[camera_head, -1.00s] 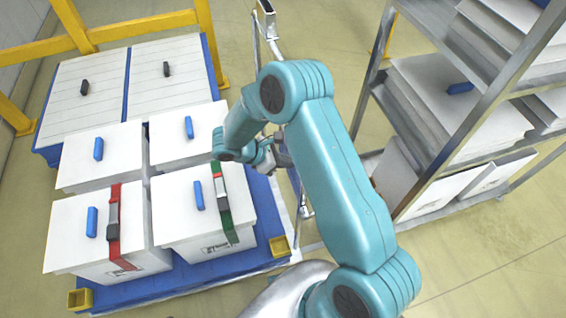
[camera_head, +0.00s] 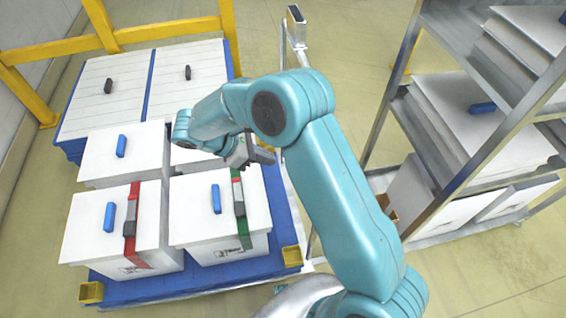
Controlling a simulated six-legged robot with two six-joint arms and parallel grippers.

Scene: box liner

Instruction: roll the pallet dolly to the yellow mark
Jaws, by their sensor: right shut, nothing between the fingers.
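The blue pallet dolly (camera_head: 190,287) stands on the floor at the left and carries several white lidded boxes. Its near corners have yellow brackets (camera_head: 91,292). One front box (camera_head: 110,225) has a red strap and the other (camera_head: 220,212) a green strap. My right gripper (camera_head: 262,156) is shut and empty, in front of the back right box in this view; I cannot tell its height or any contact. My left gripper is not in view. I cannot make out a yellow floor mark.
A yellow rail (camera_head: 165,31) stands behind the dolly. A grey metal shelf rack (camera_head: 400,130) with white boxes stands at the right. A thin metal post (camera_head: 296,28) rises at the dolly's right side. Bare floor shows at the lower right.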

